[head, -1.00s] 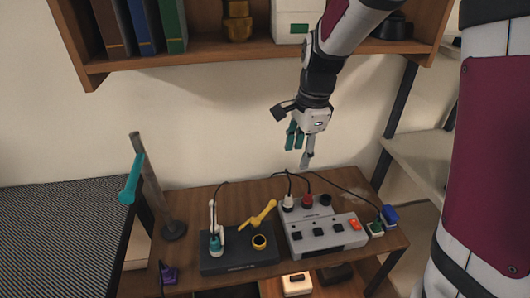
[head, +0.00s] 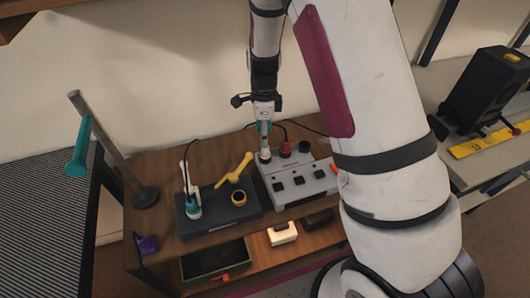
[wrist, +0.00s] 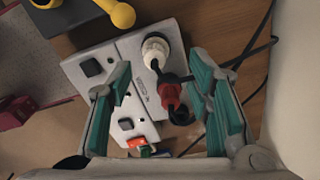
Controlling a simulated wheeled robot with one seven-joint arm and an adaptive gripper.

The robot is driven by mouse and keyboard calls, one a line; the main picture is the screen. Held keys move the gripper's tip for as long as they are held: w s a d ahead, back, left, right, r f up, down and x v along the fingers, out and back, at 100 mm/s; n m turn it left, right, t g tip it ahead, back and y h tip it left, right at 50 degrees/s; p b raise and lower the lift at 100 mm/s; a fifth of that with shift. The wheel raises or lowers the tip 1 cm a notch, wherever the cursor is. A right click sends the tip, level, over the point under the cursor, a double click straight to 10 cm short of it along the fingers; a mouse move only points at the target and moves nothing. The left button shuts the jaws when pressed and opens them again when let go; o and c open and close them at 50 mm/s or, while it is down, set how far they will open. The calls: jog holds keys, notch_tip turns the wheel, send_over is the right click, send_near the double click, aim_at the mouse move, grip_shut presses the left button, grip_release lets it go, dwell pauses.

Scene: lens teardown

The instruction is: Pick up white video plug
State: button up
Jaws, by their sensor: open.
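The white video plug (wrist: 155,52) sits upright in the back row of the grey switch box (wrist: 131,45), with a dark cable leading off it. In the head view the white plug (head: 265,155) shows just under my gripper's fingertips. My gripper (wrist: 165,105) is open, with teal-padded fingers, and nothing is held. In the wrist view the white plug lies between and beyond the fingers, and a red plug (wrist: 172,92) beside it also shows between them. In the head view my gripper (head: 264,138) hangs above the back left of the box.
A black station (head: 215,214) with a yellow lever (head: 235,170) and a teal-based white tool (head: 193,205) stands left of the box. A lamp-like post (head: 110,145) rises at the table's left. Cables run behind the plugs. A shelf edge hangs above.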

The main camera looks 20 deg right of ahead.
aim_at(265, 153)
jog(key=shift+s+f, duration=0.15)
jog(key=shift+f, duration=1.25)
jog(key=shift+s+f, duration=0.15)
jog(key=shift+f, duration=1.25)
grip_shut()
